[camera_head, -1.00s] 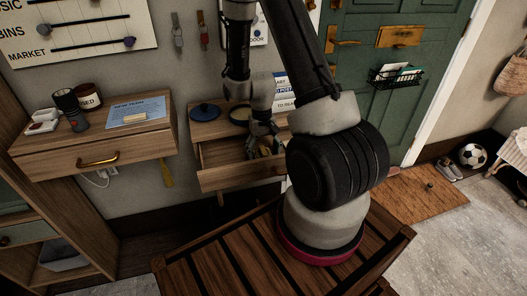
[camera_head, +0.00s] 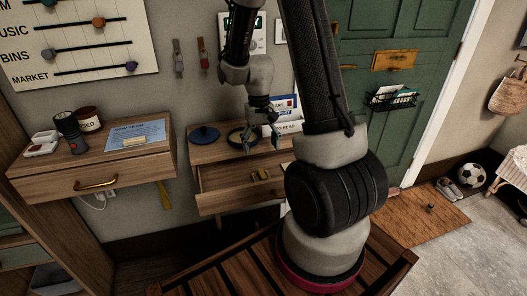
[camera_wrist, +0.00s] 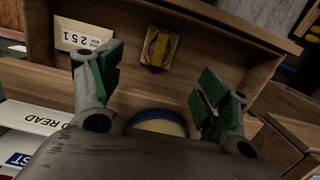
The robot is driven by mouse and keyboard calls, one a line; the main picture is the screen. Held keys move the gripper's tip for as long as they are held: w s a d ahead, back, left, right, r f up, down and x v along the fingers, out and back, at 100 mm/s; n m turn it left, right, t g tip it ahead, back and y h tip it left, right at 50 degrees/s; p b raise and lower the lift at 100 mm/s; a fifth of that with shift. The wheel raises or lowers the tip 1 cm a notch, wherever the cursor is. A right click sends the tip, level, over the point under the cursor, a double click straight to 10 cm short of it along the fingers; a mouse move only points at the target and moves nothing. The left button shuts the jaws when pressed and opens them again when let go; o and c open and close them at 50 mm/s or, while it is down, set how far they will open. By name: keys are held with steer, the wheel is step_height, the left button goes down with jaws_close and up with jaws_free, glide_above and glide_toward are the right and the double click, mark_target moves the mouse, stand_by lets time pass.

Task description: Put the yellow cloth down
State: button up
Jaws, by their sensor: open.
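A small yellow folded thing (camera_head: 262,174), which looks like the yellow cloth, lies inside the open drawer (camera_head: 235,203). In the wrist view the same yellow cloth (camera_wrist: 158,48) lies flat on the drawer's floor, with a darker band around its edge. My gripper (camera_head: 262,143) is above the back part of the drawer, near the cabinet top. In the wrist view my gripper (camera_wrist: 158,80) has its green-padded fingers wide apart, with nothing between them. The cloth is apart from the fingers.
Another wooden cabinet (camera_head: 130,170) stands left.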

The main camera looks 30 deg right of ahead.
steer(key=s+a+r+n+t, duration=0.1)
steer(key=s+r+t, duration=0.1)
steer(key=s+r, duration=0.7)
steer(key=s+a+r+n+t, duration=0.2)
steer(key=s+r, duration=0.6)
steer(key=r, duration=0.7)
steer(key=shift+s+a+r+t, duration=0.2)
steer(key=shift+s+t, duration=0.2)
steer(key=shift+t, duration=0.4)
